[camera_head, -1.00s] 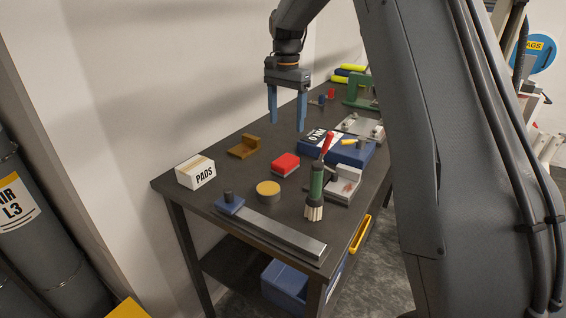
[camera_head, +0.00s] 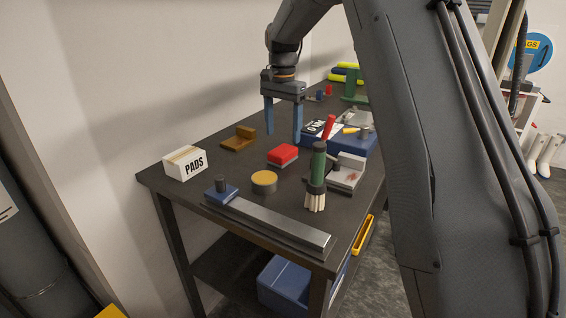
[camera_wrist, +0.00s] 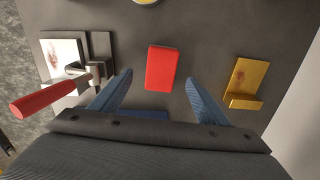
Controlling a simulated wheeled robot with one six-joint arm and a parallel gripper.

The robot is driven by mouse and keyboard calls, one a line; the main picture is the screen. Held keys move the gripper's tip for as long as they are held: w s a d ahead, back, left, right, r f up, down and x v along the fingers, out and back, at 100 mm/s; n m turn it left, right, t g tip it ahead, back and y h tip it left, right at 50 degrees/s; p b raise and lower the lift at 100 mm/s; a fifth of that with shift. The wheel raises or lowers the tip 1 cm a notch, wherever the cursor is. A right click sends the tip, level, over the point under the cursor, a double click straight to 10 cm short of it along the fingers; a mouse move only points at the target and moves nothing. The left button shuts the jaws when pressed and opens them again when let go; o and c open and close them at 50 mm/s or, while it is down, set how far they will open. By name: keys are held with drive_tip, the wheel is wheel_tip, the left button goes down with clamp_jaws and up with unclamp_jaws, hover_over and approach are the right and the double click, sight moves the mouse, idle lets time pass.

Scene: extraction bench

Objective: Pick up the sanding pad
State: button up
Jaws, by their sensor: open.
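The sanding pad appears to be the red block (camera_head: 283,154) with a grey underside, lying flat on the dark bench. It also shows in the wrist view, where its red top (camera_wrist: 161,67) lies ahead of the fingers and roughly centred between them. My gripper (camera_head: 284,138) points down with two blue fingers, open and empty. In the head view it hangs above and just behind the pad. I see no contact between the fingers and the pad.
A yellow-topped round tin (camera_head: 264,182) and a PADS box (camera_head: 185,163) stand near the pad. A brown angled block (camera_head: 239,139), grey fixture (camera_head: 347,172), green-handled brush (camera_head: 318,165) and blue case (camera_head: 340,144) flank it. A long metal bar (camera_head: 275,222) lies near the front edge.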

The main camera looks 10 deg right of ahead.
sight(283, 150)
drive_tip(key=shift+w+f+p, duration=0.2)
drive_tip(key=shift+f+p, duration=1.25)
drive_tip(key=shift+f, duration=2.45)
drive_tip(key=c, duration=1.1)
drive_tip(key=shift+r+b, duration=1.4)
drive_tip(key=shift+r, duration=3.65)
